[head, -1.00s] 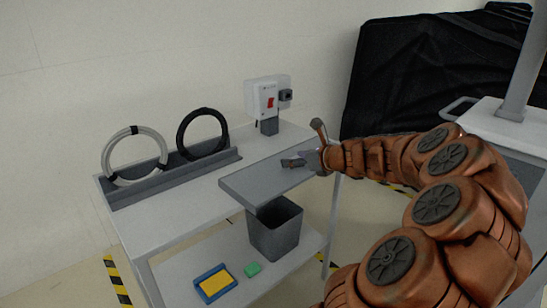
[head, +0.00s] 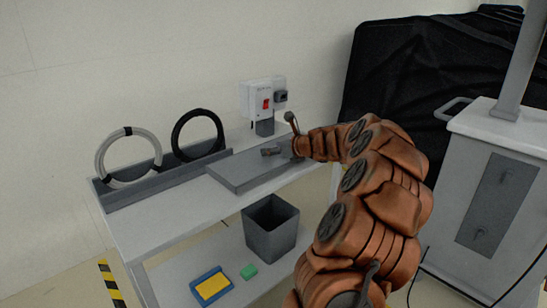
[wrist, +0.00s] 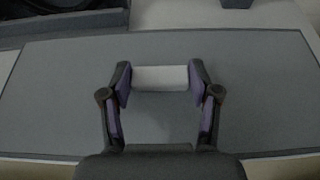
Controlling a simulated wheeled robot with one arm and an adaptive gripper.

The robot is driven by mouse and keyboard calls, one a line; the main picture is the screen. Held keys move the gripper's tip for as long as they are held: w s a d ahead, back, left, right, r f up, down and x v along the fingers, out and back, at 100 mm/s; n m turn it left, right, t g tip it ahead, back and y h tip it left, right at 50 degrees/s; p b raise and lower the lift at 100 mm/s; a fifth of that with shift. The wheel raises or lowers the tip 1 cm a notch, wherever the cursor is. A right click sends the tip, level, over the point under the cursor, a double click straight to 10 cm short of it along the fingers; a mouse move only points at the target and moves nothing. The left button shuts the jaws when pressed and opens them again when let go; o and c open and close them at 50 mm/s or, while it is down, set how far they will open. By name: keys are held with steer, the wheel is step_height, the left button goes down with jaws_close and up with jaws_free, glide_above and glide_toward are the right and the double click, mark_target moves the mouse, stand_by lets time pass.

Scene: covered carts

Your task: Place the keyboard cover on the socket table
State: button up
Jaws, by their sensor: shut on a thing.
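The keyboard cover (head: 240,179) is a flat grey slab with a small raised handle. In the head view it is at the top of the white socket table (head: 150,225), behind the bin; I cannot tell whether it rests fully on the surface. In the wrist view the cover (wrist: 50,95) fills most of the picture. My gripper (head: 274,151) is at the cover's handle. In the wrist view my gripper (wrist: 160,80) has its two fingers on either side of the light handle bar (wrist: 160,78), shut on it.
A white socket box (head: 263,97) with a red switch stands behind the cover. A grey cable coil (head: 103,170) and a black coil (head: 176,140) stand in a rack at the left. A grey bin (head: 271,243), a blue-yellow item (head: 212,287) and a green block (head: 248,271) are on the lower shelf.

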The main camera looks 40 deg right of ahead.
steer(key=shift+f, duration=1.2)
steer(key=o, duration=1.3)
steer(key=shift+f, duration=0.1)
steer(key=shift+o, duration=0.2)
steer(key=v, duration=1.2)
steer(key=shift+p, duration=0.45)
